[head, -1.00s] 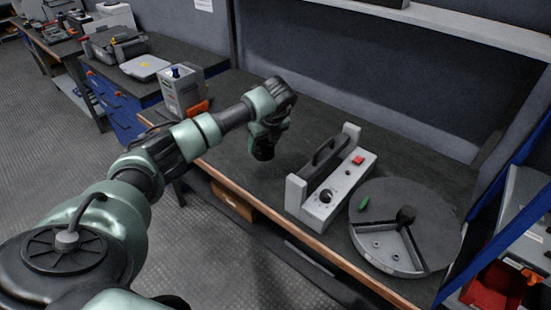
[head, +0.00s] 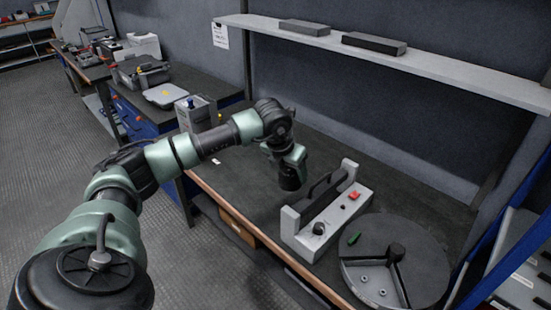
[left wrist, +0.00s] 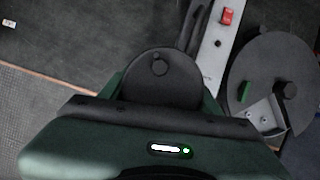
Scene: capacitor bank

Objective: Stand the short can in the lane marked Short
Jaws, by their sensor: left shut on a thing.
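My left gripper (head: 290,182) points down over the dark bench top, just left of a grey unit with a black handle. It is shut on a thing. A dark round shape with a small knob (left wrist: 158,68) shows at the hand in the left wrist view; it may be the short can, but I cannot tell it clearly from the hand. The fingertips are hidden. I cannot make out a lane marked Short. My right gripper is not in view.
The grey handled unit (head: 320,232) has a red switch (head: 354,196). Right of it lies a round dark turntable (head: 425,262) with an open sector and a green piece (head: 353,239). A shelf (head: 450,70) runs above.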

